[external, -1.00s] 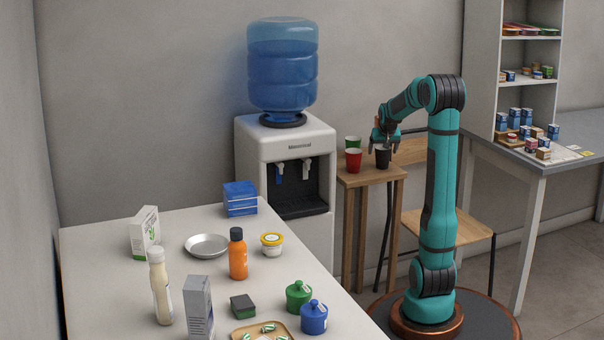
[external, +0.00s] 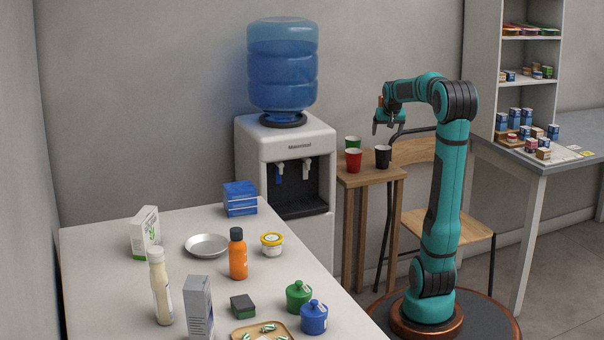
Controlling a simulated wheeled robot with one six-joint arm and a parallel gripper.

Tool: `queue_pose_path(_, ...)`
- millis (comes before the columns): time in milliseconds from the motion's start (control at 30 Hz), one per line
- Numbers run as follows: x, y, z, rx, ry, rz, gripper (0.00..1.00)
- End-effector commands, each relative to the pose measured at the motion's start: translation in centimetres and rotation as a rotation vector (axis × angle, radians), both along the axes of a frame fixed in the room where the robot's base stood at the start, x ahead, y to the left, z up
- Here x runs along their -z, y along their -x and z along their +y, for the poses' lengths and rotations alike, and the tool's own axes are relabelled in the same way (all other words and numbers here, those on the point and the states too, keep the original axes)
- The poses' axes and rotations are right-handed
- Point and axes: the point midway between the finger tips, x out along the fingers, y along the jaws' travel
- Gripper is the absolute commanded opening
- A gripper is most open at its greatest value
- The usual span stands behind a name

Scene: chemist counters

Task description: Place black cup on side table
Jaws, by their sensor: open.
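The black cup (external: 383,158) stands upright on the wooden side table (external: 368,178), near its right side. My gripper (external: 386,128) is open and empty, pointing down above the black cup, with a gap between the fingertips and the cup's rim.
A water dispenser (external: 285,145) stands left of the side table. A wooden chair (external: 450,232) is behind my arm. The white counter (external: 200,290) in front holds an orange bottle (external: 238,256), a plate and boxes. Shelves (external: 529,85) stand at the right.

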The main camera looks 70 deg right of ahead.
Motion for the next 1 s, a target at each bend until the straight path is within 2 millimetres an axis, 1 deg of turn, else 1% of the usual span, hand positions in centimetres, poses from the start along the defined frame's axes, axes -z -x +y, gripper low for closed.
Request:
queue_pose_path(133,-0.7,0.2,0.3,0.000,0.001,0.000,0.85)
queue_pose_path(400,-0.8,0.1,0.5,-0.002,0.002,-0.001,0.85)
queue_pose_path(467,-1.0,-0.2,0.9,-0.011,0.008,-0.005,0.85)
queue_pose_path(533,-1.6,-1.0,2.0,-0.034,0.024,-0.015,0.85)
queue_pose_path(567,-1.9,-1.5,2.7,-0.047,0.035,-0.022,0.85)
queue_pose_path(667,-3.3,-3.5,5.8,-0.112,0.080,-0.056,0.85)
queue_pose_path(700,-4.0,-4.3,7.3,-0.142,0.101,-0.072,0.85)
queue_pose_path(767,-4.9,-5.5,9.7,-0.190,0.135,-0.099,0.85)
queue_pose_path(800,-5.5,-6.3,11.3,-0.221,0.154,-0.118,0.85)
queue_pose_path(867,-6.5,-7.2,13.7,-0.265,0.184,-0.146,0.85)
queue_pose_path(900,-7.1,-7.7,15.3,-0.296,0.204,-0.167,0.85)
queue_pose_path(967,-8.0,-8.4,17.7,-0.340,0.234,-0.198,0.85)
queue_pose_path(1000,-8.5,-8.7,19.3,-0.370,0.251,-0.219,0.85)
